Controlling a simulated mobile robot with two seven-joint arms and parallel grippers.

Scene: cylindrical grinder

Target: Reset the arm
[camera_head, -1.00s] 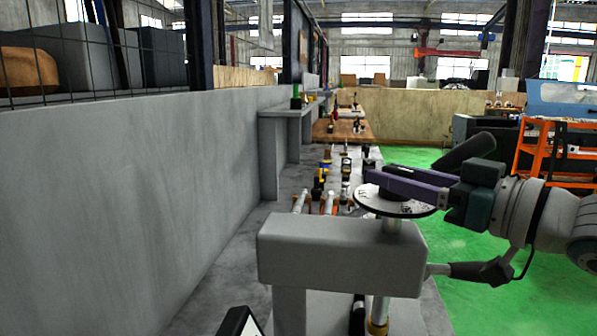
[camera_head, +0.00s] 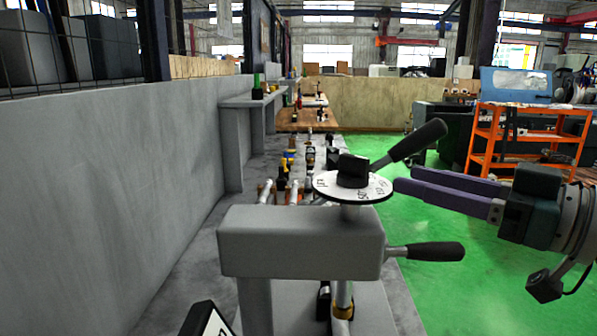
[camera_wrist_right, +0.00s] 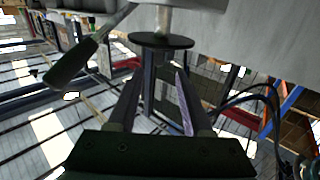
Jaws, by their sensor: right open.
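My right gripper (camera_head: 408,180) has purple fingers and comes in from the right in the head view. It is open and empty, just right of the round white dial plate (camera_head: 345,190) and its black-handled lever (camera_head: 412,142). The dial sits on a post over a grey block (camera_head: 300,243). A second black handle (camera_head: 434,252) sticks out from the block's right side, below the gripper. In the right wrist view the fingers (camera_wrist_right: 153,85) are apart with no object between them, and the dark disc (camera_wrist_right: 160,41) shows beyond their tips. My left gripper is not in view.
A grey wall (camera_head: 110,200) runs along the left. Several small parts stand on the grey surface behind the block. An orange shelf rack (camera_head: 480,140) stands at the back right.

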